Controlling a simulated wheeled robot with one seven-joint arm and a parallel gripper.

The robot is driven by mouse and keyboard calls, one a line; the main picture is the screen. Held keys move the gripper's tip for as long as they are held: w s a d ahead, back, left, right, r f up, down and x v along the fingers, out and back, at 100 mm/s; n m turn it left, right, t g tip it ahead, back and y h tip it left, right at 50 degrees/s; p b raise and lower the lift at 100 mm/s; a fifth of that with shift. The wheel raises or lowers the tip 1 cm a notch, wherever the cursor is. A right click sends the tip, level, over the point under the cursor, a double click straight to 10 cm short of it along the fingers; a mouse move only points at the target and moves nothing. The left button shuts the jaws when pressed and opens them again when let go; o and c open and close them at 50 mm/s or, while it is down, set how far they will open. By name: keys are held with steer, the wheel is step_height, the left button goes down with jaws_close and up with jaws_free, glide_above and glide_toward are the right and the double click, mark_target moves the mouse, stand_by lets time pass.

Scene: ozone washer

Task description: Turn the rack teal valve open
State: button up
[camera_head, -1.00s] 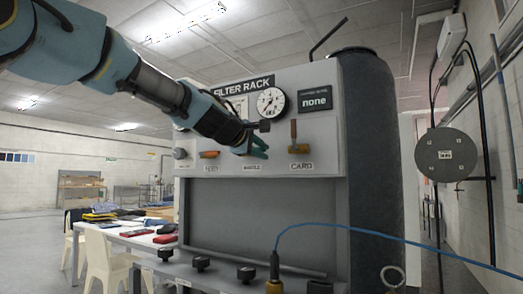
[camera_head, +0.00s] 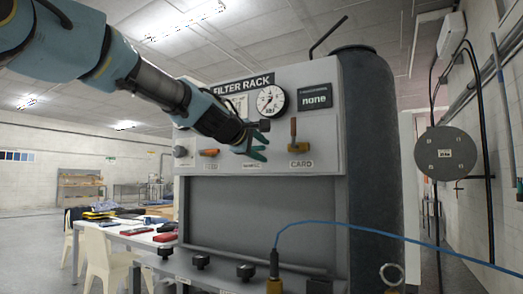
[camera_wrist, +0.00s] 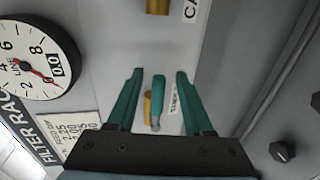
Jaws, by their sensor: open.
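The teal valve shows in the wrist view as a teal handle (camera_wrist: 158,90) on a brass body (camera_wrist: 147,108), mounted on the rack's front panel. My gripper (camera_wrist: 160,73) is open, with one teal finger on each side of the handle and a visible gap on both sides. In the head view my gripper (camera_head: 262,142) is at the panel, between the orange-handled valve (camera_head: 209,153) on the left and the brass CARD valve (camera_head: 294,135) on the right. There my gripper hides most of the teal valve, and the two teals are hard to tell apart.
The filter rack panel (camera_head: 325,150) carries a pressure gauge (camera_head: 271,101) and a dark "none" display (camera_head: 314,100) above the valves. Black knobs (camera_head: 246,271) line the ledge below. A blue cable (camera_head: 350,229) crosses low in front. A dark tank (camera_head: 368,150) stands behind at right.

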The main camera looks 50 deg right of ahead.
steer(key=b+v, duration=0.6)
steer(key=v, duration=0.4)
steer(key=shift+s+a, duration=0.15)
steer(key=shift+a, duration=0.2)
